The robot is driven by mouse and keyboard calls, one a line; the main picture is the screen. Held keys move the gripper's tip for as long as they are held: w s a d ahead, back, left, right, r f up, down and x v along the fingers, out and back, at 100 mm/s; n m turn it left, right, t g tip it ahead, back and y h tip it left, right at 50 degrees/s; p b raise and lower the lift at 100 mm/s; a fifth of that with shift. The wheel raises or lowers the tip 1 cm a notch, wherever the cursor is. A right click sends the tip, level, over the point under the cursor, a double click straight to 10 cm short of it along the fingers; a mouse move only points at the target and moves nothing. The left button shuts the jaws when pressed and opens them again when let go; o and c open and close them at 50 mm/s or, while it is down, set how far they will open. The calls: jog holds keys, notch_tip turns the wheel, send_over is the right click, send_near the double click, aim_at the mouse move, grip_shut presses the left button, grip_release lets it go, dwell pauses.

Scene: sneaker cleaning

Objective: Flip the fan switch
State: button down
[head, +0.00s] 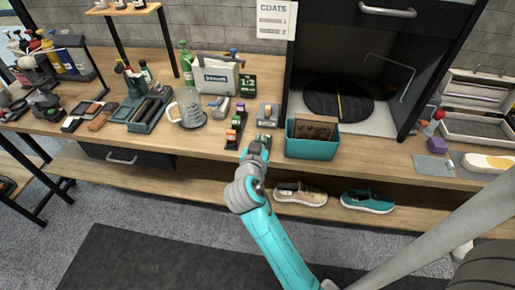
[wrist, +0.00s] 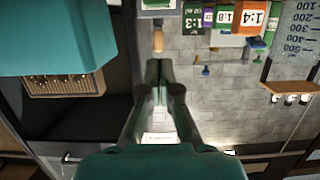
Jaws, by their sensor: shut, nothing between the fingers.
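My gripper (head: 263,140) is shut and empty near the bench's front edge, in front of a small grey box (head: 268,112). In the wrist view, its fingers (wrist: 159,66) are together in the middle. The grey box may carry the fan switch, but it is too small to tell. A tan knob-like piece (wrist: 157,41) shows just beyond the fingertips in the wrist view; I cannot tell what it belongs to or whether it is touched. The dark open cabinet (head: 340,70) stands behind, with a round black disc (head: 338,100) on its floor.
A teal bin (head: 312,148) is close on the right of my gripper, also large in the wrist view (wrist: 55,40). Two shoes (head: 300,196) (head: 367,203) are on the lower shelf.

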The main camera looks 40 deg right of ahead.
jog(key=x, duration=0.3)
jog(key=shift+d, duration=0.2)
notch_tip(320, 180, down, 3)
jog(key=shift+a+r, duration=0.15)
jog(key=shift+f, duration=0.7)
